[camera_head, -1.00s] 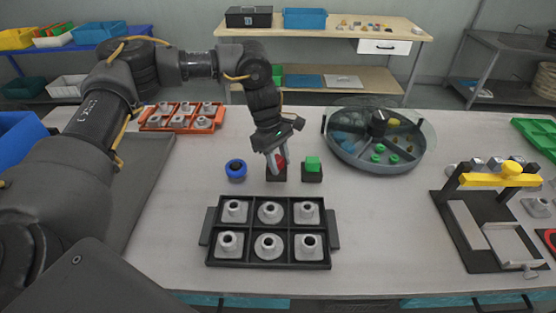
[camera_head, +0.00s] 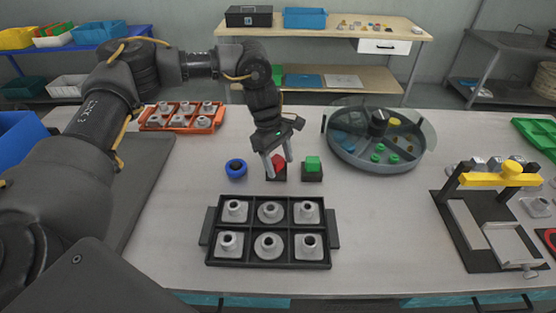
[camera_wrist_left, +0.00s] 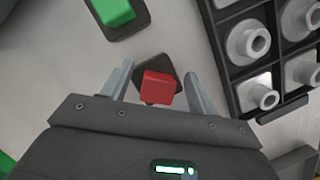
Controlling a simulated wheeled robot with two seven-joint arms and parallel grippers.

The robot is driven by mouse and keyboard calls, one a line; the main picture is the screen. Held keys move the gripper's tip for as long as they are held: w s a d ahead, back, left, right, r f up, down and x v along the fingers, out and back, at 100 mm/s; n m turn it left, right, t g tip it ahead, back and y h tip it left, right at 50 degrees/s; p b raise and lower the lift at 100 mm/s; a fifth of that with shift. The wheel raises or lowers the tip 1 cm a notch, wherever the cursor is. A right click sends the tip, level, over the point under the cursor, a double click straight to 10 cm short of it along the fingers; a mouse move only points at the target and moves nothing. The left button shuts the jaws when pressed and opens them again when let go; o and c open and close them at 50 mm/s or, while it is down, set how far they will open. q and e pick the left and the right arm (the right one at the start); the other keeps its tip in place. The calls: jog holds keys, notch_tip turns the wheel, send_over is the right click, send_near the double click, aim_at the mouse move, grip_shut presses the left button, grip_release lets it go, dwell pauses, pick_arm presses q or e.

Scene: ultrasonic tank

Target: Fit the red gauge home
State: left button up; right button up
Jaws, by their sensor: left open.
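The red gauge (camera_head: 278,160) stands at a small dark base (camera_head: 277,177) on the table, behind the black tray. I cannot tell how deep it sits. My left gripper (camera_head: 278,166) is above it, open, with one finger on each side of the gauge. In the left wrist view the red gauge (camera_wrist_left: 158,88) lies between the two spread fingers, with visible gaps on both sides. Its dark base (camera_wrist_left: 168,68) shows partly behind it. My right gripper is not in view.
The black tray (camera_head: 335,229) of grey fittings is in front. A round divided dish (camera_head: 342,153) and a yellow-handled fixture (camera_head: 500,179) are farther right.

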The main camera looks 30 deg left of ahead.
pick_arm(q)
jog(key=shift+r, duration=0.1)
jog(key=shift+w+a+r, duration=0.1)
jog(key=shift+a+r, duration=0.05)
jog(key=shift+r, duration=0.2)
jog(key=b+v, duration=0.1)
jog(key=v, duration=0.9)
